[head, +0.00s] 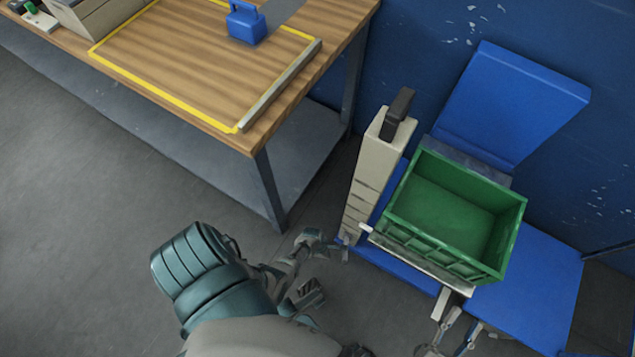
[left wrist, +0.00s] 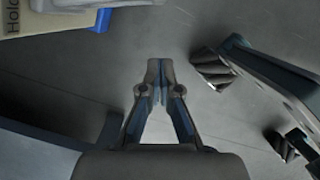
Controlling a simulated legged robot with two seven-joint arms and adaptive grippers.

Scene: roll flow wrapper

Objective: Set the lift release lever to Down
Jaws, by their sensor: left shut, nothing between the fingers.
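A tall beige column (head: 369,175) with dark slots down its side and a dark grip (head: 398,112) on top stands left of a green crate. A small pale bar (head: 366,228) juts out near the column's lower end; I cannot tell whether it is the release lever. In the left wrist view, part of a beige panel (left wrist: 45,16) with cut-off lettering that reads like "Hold" shows at top left. My left gripper (head: 342,247) is close to the column's foot. It is shut and empty in the left wrist view (left wrist: 157,68). My right gripper (head: 462,326) shows below the crate; its jaw state is unclear.
The green crate (head: 397,228) rests on a blue lift cart (head: 540,285) with a blue upright panel (head: 510,110). A wooden table (head: 200,62) with a blue block (head: 246,24) stands at upper left. Grey floor (head: 90,210) is open at left.

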